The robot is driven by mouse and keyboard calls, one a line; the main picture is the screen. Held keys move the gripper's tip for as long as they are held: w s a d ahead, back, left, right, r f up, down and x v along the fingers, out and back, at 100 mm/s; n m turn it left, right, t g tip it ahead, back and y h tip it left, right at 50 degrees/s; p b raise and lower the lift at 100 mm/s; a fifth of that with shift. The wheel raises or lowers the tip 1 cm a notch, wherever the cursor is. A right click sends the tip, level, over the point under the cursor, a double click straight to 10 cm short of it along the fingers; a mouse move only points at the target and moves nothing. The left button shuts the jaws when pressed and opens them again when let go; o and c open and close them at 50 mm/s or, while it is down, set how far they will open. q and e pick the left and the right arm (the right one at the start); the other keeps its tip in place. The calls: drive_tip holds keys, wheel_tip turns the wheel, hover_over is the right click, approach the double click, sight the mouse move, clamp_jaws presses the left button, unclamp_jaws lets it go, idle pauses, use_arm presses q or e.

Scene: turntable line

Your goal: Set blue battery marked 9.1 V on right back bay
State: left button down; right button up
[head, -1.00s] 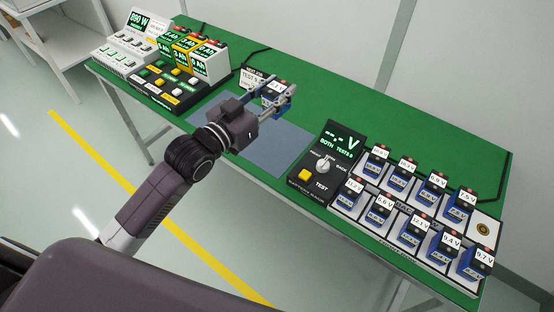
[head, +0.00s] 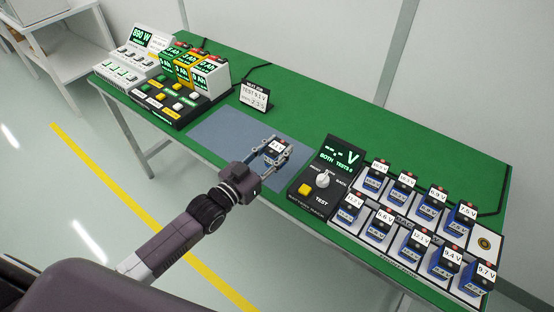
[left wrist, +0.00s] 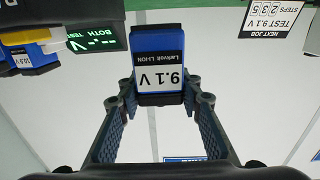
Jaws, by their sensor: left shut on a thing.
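My left gripper (head: 274,150) is shut on a blue battery with a white label (head: 277,147), held over the front of the green table, left of the black tester. In the left wrist view the battery (left wrist: 160,65) sits between the fingertips, and its upside-down label reads 9.1 V. The battery rack (head: 346,224) stands at the right with two rows of blue batteries. The right end of its back row is a bare white bay (head: 485,242) with a round gold mark. My right gripper is not in view.
The black tester (head: 308,205) with a knob and yellow button stands between gripper and rack. A grey mat (head: 225,135) lies bare to the left. A NEXT JOB sign (head: 254,97) stands behind it. Chargers and a button panel (head: 165,105) fill the far left.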

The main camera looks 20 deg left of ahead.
use_arm(q)
drive_tip(key=shift+f, duration=2.3)
drive_tip(key=shift+f, duration=0.15)
drive_tip(key=c, duration=1.8)
unclamp_jaws()
drive_tip(key=shift+f, duration=0.15)
drive_tip(key=o, duration=0.4)
